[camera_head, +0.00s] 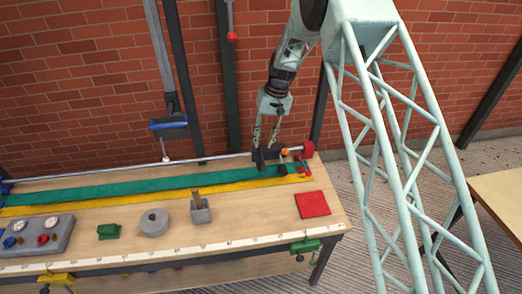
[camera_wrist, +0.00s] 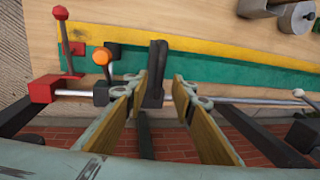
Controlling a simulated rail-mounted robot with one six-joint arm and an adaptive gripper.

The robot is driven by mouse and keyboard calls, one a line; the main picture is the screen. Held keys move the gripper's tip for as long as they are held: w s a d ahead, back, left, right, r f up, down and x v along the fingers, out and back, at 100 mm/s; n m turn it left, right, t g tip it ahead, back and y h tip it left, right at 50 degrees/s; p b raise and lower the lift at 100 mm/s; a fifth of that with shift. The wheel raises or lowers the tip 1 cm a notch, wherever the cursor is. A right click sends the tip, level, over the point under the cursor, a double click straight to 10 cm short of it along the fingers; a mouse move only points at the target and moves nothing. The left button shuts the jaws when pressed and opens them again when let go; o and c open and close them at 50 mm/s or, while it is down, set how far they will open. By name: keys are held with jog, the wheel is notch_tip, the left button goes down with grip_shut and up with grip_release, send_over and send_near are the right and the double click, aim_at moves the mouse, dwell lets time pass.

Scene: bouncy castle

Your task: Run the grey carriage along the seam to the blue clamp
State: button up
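The dark grey carriage (camera_head: 260,160) sits on the thin rail near the right end of the bench, with an upright dark handle (camera_wrist: 156,72). My gripper (camera_head: 265,142) is just above it, pointing down. In the wrist view my gripper (camera_wrist: 160,82) has its fingers apart, one on each side of the handle, with gaps showing. An orange knob (camera_wrist: 102,57) on a dark lever stands beside the carriage. The seam runs along a green strip (camera_head: 130,188) and a yellow strip (camera_head: 245,186). A blue piece (camera_head: 5,187), perhaps the blue clamp, is cut off at the left edge.
A red end block (camera_head: 308,149) holds the rail's right end. A blue-jawed bar (camera_head: 168,124) hangs behind the rail. A grey gauge box (camera_head: 35,238), green block (camera_head: 108,231), grey roll (camera_head: 154,222), grey holder (camera_head: 201,213) and red square (camera_head: 312,204) lie in front of the strips.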

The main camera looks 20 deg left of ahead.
aim_at(260, 153)
jog(key=shift+s+a+f, duration=0.1)
jog(key=shift+a+f, duration=0.05)
jog(key=shift+f, duration=0.75)
jog(key=shift+s+a+f, duration=0.1)
jog(key=shift+a+f, duration=0.05)
jog(key=shift+f, duration=0.7)
jog(key=shift+s+a+f, duration=0.1)
jog(key=shift+a+f, duration=0.05)
jog(key=shift+f, duration=0.75)
grip_shut()
